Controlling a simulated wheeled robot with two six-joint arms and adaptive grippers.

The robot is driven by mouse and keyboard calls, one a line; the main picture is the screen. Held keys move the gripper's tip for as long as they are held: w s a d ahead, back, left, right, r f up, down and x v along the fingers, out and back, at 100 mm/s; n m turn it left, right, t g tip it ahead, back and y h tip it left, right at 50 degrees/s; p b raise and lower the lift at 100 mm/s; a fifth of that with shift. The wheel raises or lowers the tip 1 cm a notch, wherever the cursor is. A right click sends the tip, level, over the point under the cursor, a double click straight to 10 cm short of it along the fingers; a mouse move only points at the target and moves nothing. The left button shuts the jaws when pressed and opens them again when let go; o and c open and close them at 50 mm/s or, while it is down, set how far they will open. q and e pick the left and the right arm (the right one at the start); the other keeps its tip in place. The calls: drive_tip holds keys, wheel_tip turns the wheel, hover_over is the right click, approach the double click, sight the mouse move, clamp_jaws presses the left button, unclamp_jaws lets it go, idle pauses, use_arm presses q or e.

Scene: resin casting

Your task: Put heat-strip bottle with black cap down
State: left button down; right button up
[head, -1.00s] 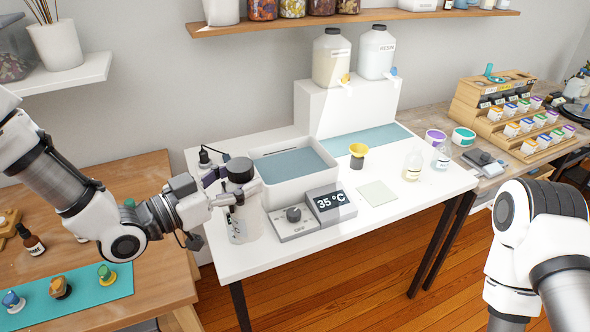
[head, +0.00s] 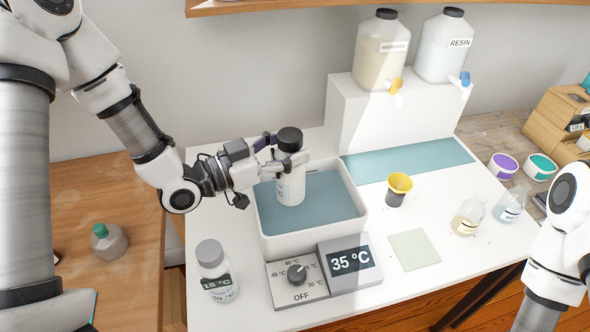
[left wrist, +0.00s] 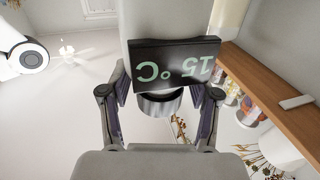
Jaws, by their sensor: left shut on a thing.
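My left gripper (head: 288,160) is shut on a white bottle (head: 291,188) with a black cap (head: 289,138). It holds the bottle upright over the blue water of the white bath (head: 355,212). I cannot tell whether the bottle's base touches the water. In the left wrist view the bottle (left wrist: 165,22) sits between the fingers (left wrist: 160,100), and its dark heat strip (left wrist: 172,62) reads 15 °C upside down. A second bottle (head: 216,275), with a grey cap and a 15 °C strip, stands at the table's front left. My right gripper is out of view.
A control box with a knob (head: 297,270) and a 35 °C display (head: 344,262) stands before the bath. Resin jugs (head: 443,48) stand behind.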

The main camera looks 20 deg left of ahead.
use_arm(q)
drive_tip(key=f, duration=0.2)
drive_tip(key=w+f, duration=0.2)
drive_tip(key=f, duration=0.1)
drive_tip(key=shift+w+f, duration=0.1)
drive_tip(key=shift+f, duration=0.2)
drive_tip(key=shift+s+r, duration=0.25)
drive_tip(key=shift+s, duration=0.2)
drive_tip(key=shift+f, duration=0.15)
drive_tip(key=shift+w+f+b, duration=0.25)
drive_tip(key=shift+f+b, duration=0.3)
drive_tip(key=shift+s, duration=0.15)
drive_tip(key=shift+c, duration=1.2)
unclamp_jaws()
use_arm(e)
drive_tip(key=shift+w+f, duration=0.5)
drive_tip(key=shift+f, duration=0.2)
use_arm(q)
drive_tip(key=shift+r, duration=0.2)
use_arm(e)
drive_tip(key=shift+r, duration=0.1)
